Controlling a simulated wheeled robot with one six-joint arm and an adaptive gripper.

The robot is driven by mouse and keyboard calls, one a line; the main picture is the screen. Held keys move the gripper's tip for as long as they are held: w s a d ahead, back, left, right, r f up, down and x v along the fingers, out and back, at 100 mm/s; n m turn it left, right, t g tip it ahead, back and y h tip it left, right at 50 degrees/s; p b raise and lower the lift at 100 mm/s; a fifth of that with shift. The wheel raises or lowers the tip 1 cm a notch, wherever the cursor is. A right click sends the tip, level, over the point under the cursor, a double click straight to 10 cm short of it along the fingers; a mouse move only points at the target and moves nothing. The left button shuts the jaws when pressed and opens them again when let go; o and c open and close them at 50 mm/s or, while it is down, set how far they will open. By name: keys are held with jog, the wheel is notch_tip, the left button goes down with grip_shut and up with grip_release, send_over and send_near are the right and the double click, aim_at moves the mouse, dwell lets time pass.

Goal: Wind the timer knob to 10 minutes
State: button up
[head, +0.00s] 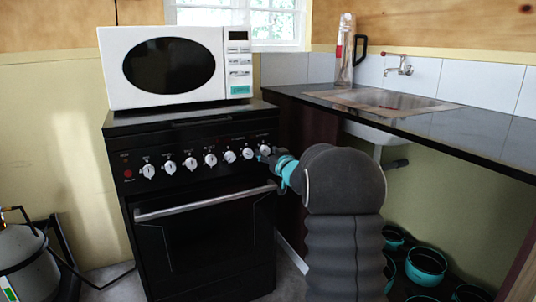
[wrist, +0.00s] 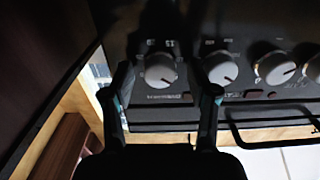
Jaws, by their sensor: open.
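A row of white knobs runs along the front panel of the black stove (head: 200,215). The end knob (head: 265,149) is at the right of the row, beside my gripper (head: 267,156). In the wrist view this white round knob (wrist: 160,71) sits between the fingers of my gripper (wrist: 166,84), with a gap on each side. The fingers are open and hold nothing. The panel print is too small to read, so I cannot tell the timer's label or its minute setting.
A neighbouring knob (wrist: 221,70) is close to one finger. The oven handle (head: 205,203) runs below the panel. A white microwave (head: 170,95) stands on the stove. The dark counter (head: 490,135) with a sink is at right, with teal pots (head: 427,262) beneath.

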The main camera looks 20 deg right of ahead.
grip_shut()
jog(key=shift+n+b, duration=0.6)
dwell(0.3)
jog(key=shift+f+n+b, duration=0.1)
jog(key=shift+n+b, duration=1.1)
jog(key=shift+n, duration=0.2)
jog(key=shift+n+b, duration=1.3)
jog(key=shift+n, duration=0.7)
jog(key=shift+r, duration=0.2)
